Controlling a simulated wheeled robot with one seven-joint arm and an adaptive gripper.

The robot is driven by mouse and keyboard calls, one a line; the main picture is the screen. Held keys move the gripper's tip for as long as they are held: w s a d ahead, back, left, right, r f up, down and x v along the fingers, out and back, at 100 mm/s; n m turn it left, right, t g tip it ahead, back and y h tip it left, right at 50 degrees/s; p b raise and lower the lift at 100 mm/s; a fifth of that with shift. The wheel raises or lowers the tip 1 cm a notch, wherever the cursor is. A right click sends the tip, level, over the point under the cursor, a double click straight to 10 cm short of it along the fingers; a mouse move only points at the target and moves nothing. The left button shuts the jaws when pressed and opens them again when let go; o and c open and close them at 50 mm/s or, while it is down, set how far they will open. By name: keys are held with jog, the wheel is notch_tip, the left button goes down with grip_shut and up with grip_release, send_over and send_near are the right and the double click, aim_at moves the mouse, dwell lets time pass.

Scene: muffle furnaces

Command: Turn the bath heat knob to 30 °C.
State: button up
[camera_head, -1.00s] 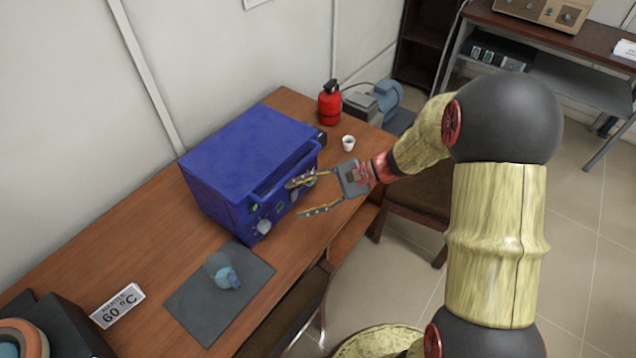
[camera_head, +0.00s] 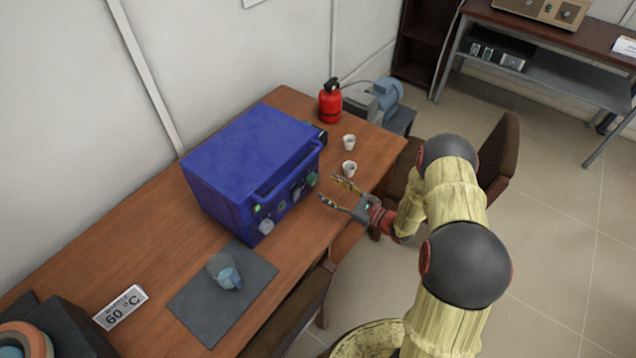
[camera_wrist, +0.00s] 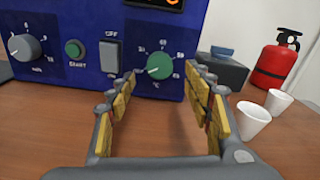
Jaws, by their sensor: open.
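A blue box-shaped unit (camera_head: 250,150) stands on the wooden table, its knobbed front facing my gripper. In the wrist view, the front panel (camera_wrist: 82,15) has a green knob (camera_wrist: 160,66) with a numbered °C scale; its pale pointer line leans to the left, but the exact setting is hard to read. The green knob also shows at the panel's right end in the head view (camera_head: 312,179). My gripper (camera_head: 330,189) is open and empty in front of the panel's right end, apart from it. In the wrist view, the knob appears beyond and between the open fingers (camera_wrist: 162,88).
The panel also has a grey knob (camera_wrist: 25,47), a green START button (camera_wrist: 75,48) and a switch (camera_wrist: 111,55). Two white cups (camera_head: 349,169) and a red extinguisher (camera_head: 330,102) stand to the right. A dark mat (camera_head: 195,320) and a 60 °C sign (camera_head: 120,307) lie left.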

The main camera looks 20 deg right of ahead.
aim_at(315, 180)
jog(key=shift+b+x, duration=0.35)
jog(key=shift+x, duration=2.25)
jog(key=c, duration=0.3)
jog(key=c, duration=0.7)
jog(key=shift+c, duration=0.8)
jog(key=shift+m, duration=0.3)
jog(key=m+p, duration=0.1)
jog(key=m, duration=0.4)
jog(key=shift+m+p, duration=0.3)
jog(key=shift+p, duration=0.1)
jog(key=m+p, duration=0.1)
jog(key=m, duration=0.4)
jog(key=shift+m, duration=0.4)
